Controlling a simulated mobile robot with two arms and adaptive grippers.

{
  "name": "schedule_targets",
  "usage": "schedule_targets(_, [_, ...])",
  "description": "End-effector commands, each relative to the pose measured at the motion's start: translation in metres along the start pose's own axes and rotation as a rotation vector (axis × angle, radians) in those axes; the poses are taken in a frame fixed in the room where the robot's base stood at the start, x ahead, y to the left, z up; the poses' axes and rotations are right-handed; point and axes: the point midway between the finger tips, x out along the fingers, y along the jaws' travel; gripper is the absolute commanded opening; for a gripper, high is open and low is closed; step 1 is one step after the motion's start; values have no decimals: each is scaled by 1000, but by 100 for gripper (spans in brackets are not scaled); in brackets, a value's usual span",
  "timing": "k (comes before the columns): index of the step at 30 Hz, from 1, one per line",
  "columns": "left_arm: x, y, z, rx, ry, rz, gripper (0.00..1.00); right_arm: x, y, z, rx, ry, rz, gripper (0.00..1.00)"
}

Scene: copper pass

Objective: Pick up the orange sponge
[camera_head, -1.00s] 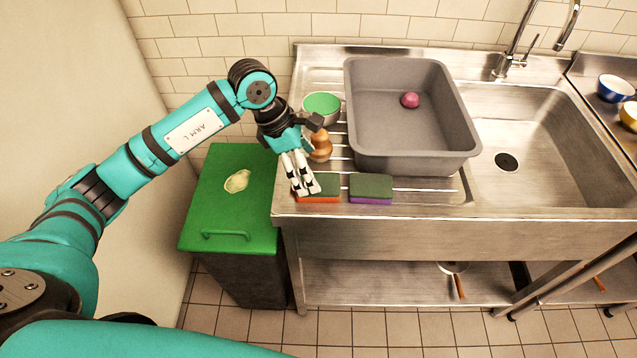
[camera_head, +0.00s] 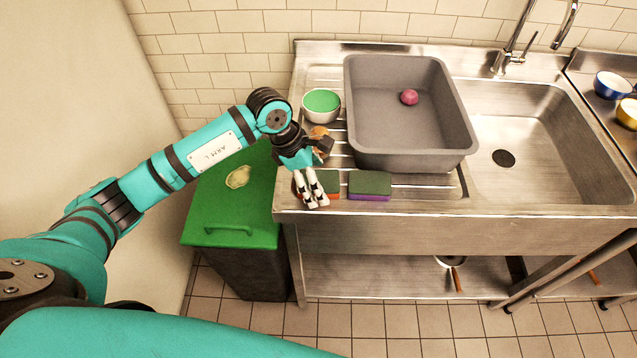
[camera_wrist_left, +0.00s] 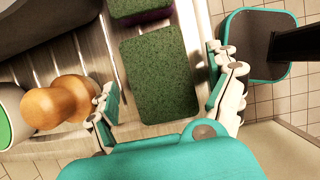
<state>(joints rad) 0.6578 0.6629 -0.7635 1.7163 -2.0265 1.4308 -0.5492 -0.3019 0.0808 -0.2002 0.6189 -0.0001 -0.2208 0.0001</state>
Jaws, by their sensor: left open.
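The orange sponge (camera_head: 331,184) lies on the steel drainboard near its front edge, its dark green scouring side up and its orange layer showing at the front. My left gripper (camera_head: 314,205) is over its left part and hides some of it. In the left wrist view the sponge (camera_wrist_left: 160,75) shows its green top, ahead of and between the spread fingers of my left gripper (camera_wrist_left: 165,97). The fingers are open, with a gap on both sides of the sponge. My right gripper is not in view.
A purple sponge (camera_head: 370,186) lies just right of it. A wooden, knob-shaped thing (camera_wrist_left: 58,103) stands close to one finger. A grey tub (camera_head: 410,160) with a pink item (camera_head: 409,97) stands behind. A bowl (camera_head: 321,105) is at the back left, a green-lidded bin (camera_head: 215,215) left.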

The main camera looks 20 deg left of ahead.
Motion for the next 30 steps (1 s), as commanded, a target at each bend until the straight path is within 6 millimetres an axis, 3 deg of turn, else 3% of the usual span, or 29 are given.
schedule_targets(21, [3,0,-2,0,0,0,89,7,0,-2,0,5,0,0])
schedule_targets(30, [4,0,-2,0,0,2,56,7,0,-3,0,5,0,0])
